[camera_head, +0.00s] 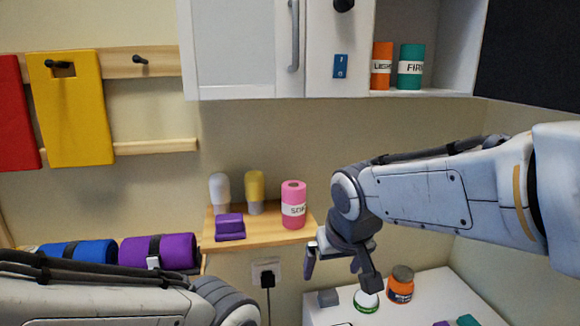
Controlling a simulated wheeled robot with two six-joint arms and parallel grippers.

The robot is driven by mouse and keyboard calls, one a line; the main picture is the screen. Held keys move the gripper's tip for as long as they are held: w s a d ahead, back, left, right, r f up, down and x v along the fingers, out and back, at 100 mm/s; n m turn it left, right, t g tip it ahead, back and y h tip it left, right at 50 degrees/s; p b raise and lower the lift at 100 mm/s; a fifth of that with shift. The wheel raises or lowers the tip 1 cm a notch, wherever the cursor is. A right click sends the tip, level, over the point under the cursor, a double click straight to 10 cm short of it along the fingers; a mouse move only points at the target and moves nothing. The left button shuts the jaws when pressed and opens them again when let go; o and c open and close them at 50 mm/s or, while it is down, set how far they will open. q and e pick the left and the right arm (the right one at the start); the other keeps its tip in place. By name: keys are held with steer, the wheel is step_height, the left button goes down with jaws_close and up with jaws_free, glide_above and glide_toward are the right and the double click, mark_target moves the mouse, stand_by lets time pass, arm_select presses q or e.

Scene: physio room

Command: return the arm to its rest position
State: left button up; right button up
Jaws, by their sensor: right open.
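My right arm comes in from the right, and its gripper (342,278) points down, open and empty. It hangs above the back edge of the white table at the lower right. Just under it, apart as far as I can tell, are a grey block (328,298) and a white round jar with a green band (366,300). An orange jar with a dark lid (400,285) stands to the right of the fingers. My left arm crosses the lower left corner, and its gripper is outside the picture.
A wooden shelf (262,234) holds a pink roll (293,206), a purple block (230,228) and two bottles. A white cabinet (240,48) hangs above, with orange and teal rolls in its open part. Blue and purple rolls lie at left.

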steer(key=s+d+f+m+g, duration=0.1)
steer(key=s+d+f, duration=0.35)
steer(key=f, duration=0.35)
steer(key=s+d+f+m+g, duration=0.1)
steer(key=s+d+f, duration=0.3)
steer(key=d+f, duration=0.3)
steer(key=s+a+n+g+b, duration=0.3)
steer(key=s+a+n+b, duration=0.2)
steer(key=s+a, duration=0.8)
steer(key=a+n, duration=0.1)
steer(key=n, duration=0.1)
steer(key=shift+a+r+n, duration=0.2)
steer(key=shift+a+n, duration=0.1)
